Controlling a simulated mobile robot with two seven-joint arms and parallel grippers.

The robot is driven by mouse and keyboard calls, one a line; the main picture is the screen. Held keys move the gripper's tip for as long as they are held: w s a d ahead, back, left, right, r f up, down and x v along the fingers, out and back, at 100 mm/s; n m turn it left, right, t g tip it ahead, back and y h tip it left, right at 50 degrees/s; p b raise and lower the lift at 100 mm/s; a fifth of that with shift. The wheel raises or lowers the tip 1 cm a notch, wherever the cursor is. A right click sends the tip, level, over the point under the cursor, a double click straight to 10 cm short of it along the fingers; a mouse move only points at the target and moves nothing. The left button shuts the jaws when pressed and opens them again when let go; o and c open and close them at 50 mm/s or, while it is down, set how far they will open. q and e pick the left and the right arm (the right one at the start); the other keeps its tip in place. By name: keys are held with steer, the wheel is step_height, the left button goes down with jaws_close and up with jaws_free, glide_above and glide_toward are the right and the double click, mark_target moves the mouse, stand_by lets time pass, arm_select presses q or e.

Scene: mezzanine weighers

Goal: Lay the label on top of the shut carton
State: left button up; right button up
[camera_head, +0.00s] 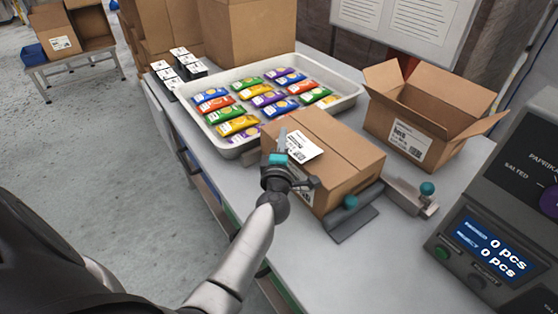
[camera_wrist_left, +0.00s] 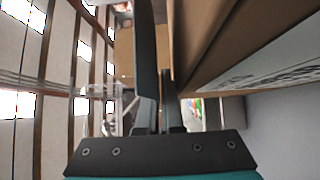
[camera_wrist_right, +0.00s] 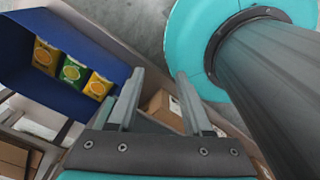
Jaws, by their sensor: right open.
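The shut carton (camera_head: 345,155) is a brown box on the bench, and its side also shows in the left wrist view (camera_wrist_left: 205,40). The label (camera_head: 303,146) is a white card with print and a barcode, over the carton's near left top edge. My left gripper (camera_head: 283,150) is beside that edge with its fingers close together, shut on the label. In the left wrist view a thin dark plate, seemingly the label (camera_wrist_left: 146,45), reaches out past the fingers. I cannot tell whether it touches the carton top. My right gripper (camera_wrist_right: 155,100) is open and empty, away from the carton.
A white tray (camera_head: 348,97) of colourful sachets stands behind the carton. An open carton (camera_head: 425,110) is at the right, near a weigher with a display (camera_head: 490,250). Small black-and-white items (camera_head: 180,65) stand at the bench's far left. A blue bin (camera_wrist_right: 50,90) shows beside my right gripper.

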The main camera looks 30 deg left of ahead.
arm_select(q)
steer(key=v, duration=1.4)
steer(key=shift+s+f, duration=0.15)
steer(key=shift+s, duration=0.25)
steer(key=shift+d, duration=0.15)
